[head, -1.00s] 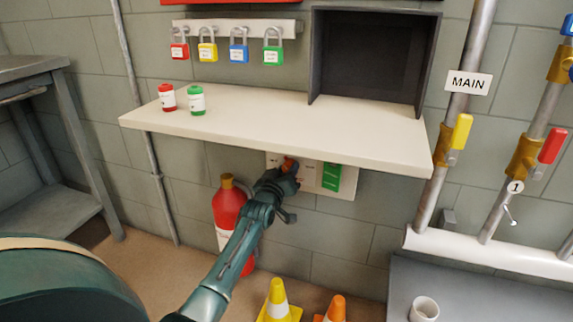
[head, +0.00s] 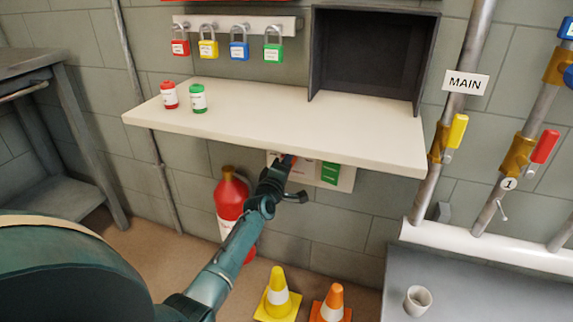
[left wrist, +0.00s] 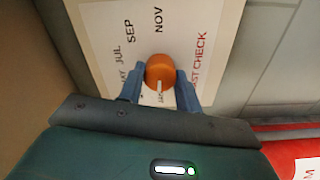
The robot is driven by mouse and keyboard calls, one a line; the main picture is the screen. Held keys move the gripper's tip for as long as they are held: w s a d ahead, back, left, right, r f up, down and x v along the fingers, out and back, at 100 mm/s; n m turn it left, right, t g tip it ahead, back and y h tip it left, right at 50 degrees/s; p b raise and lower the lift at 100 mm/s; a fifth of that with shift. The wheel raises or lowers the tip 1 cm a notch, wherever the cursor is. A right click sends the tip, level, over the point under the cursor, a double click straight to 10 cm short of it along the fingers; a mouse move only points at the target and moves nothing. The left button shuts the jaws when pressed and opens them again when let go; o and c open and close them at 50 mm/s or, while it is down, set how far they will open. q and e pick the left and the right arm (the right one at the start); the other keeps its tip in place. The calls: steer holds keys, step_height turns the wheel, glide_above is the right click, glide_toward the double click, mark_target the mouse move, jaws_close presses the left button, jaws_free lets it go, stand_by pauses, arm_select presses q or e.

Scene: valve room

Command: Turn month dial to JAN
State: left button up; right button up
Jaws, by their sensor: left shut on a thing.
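The orange month dial (left wrist: 160,72) sits on a white panel (left wrist: 95,20) with printed months; SEP, NOV and JUL are readable in the left wrist view. A white pointer mark on the dial points down in that view, toward small print too blurred to read. My left gripper (left wrist: 160,85) is shut on the dial, one finger on each side. In the head view, my left gripper (head: 284,166) is below the shelf at the wall panel (head: 310,172), hiding most of the dial. My right gripper is not in view.
A white shelf (head: 300,130) juts out above the gripper, bearing a red and a green container (head: 198,98). A fire extinguisher (head: 231,196) stands left, close to my forearm. Cones (head: 277,295) stand on the floor to the right. Pipes with valves are at the far right.

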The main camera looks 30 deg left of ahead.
arm_select(q)
steer(key=shift+n, duration=0.5)
steer(key=o, duration=1)
steer(key=shift+s, duration=0.1)
steer(key=p+v, duration=0.4)
steer(key=v, duration=0.9)
steer(key=shift+p, duration=0.35)
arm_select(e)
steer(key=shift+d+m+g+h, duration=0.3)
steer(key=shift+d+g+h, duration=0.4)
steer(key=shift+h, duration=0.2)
arm_select(q)
steer(key=shift+d, duration=0.15)
